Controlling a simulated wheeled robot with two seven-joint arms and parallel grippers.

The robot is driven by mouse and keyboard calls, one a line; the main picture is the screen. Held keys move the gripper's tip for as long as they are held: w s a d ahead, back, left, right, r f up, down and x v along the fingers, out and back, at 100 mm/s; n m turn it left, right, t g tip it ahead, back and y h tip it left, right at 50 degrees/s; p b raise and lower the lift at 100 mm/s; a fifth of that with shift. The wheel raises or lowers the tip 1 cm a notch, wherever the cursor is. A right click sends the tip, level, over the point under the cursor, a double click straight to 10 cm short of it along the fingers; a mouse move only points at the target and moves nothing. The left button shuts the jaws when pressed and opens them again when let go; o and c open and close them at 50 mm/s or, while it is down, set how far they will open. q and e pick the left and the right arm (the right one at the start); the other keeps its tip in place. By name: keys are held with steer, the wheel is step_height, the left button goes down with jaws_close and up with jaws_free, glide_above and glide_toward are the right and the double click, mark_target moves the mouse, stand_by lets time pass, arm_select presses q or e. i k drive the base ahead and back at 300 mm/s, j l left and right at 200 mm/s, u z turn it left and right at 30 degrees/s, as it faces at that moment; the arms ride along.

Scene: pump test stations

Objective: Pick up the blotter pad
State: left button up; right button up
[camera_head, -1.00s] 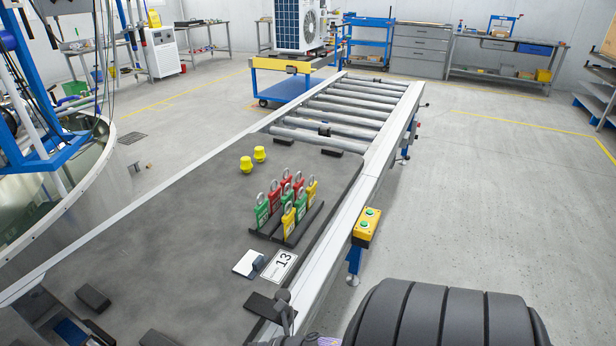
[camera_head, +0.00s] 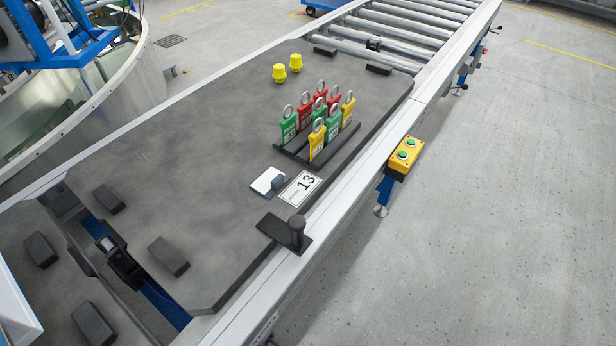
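Neither of my grippers is in view.
A rack of red, green and yellow padlock-like tags (camera_head: 318,122) stands just behind the pad. Two yellow knobs (camera_head: 287,68) sit farther back. A black post (camera_head: 296,232) stands in front, and a yellow button box (camera_head: 404,157) hangs beside the rail. The plate's left is clear.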

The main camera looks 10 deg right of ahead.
mark_target(270, 178)
steer(key=k+j+u, duration=0.25)
steer(key=u, duration=0.15)
steer(key=k+j+u, duration=0.2)
steer(key=j+u, duration=0.15)
